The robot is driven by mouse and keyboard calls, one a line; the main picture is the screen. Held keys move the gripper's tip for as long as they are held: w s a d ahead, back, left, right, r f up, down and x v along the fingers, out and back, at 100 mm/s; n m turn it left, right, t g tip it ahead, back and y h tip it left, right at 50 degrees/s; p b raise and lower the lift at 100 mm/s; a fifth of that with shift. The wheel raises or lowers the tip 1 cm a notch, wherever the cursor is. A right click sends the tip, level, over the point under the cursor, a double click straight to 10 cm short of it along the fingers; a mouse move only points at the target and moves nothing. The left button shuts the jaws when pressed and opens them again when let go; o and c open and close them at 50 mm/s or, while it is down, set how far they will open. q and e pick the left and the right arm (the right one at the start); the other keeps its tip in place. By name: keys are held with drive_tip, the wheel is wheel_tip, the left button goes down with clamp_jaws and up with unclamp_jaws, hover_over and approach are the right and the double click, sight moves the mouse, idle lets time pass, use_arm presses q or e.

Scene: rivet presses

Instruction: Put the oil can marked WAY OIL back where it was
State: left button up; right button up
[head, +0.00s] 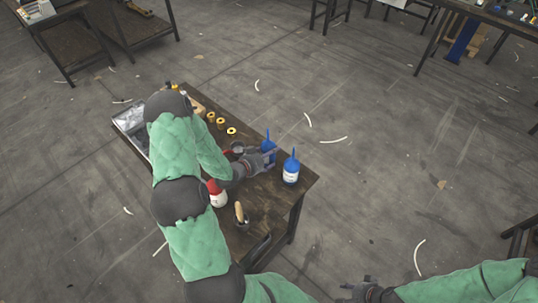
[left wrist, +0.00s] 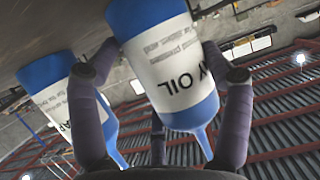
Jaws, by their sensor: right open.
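The WAY OIL can is a blue and white can with a blue nozzle. It shows large in the left wrist view (left wrist: 168,65), with "Y OIL" readable, and partly behind my gripper in the head view (head: 267,145). My left gripper (head: 264,158) has its fingers around the can's body, seemingly touching both sides. The can's base is cut off, so I cannot tell whether it rests on the table. A similar blue and white can (head: 291,172) stands upright to its right; its label shows "AP" in the left wrist view (left wrist: 72,100). My right gripper (head: 358,291) is open and empty, low over the floor.
The brown workbench (head: 285,196) holds a red and white bottle (head: 217,197), a wooden-handled tool (head: 240,214), several yellow rings (head: 220,121) and a metal tray (head: 131,120). My left arm covers much of its left side. Bare bench shows near its front right corner.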

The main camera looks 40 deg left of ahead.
use_arm(q)
drive_tip(key=o, duration=0.4)
drive_tip(key=shift+c, duration=0.2)
drive_tip(key=shift+r, duration=0.1)
drive_tip(key=shift+p+v, duration=0.75)
drive_tip(key=shift+v, duration=3.05)
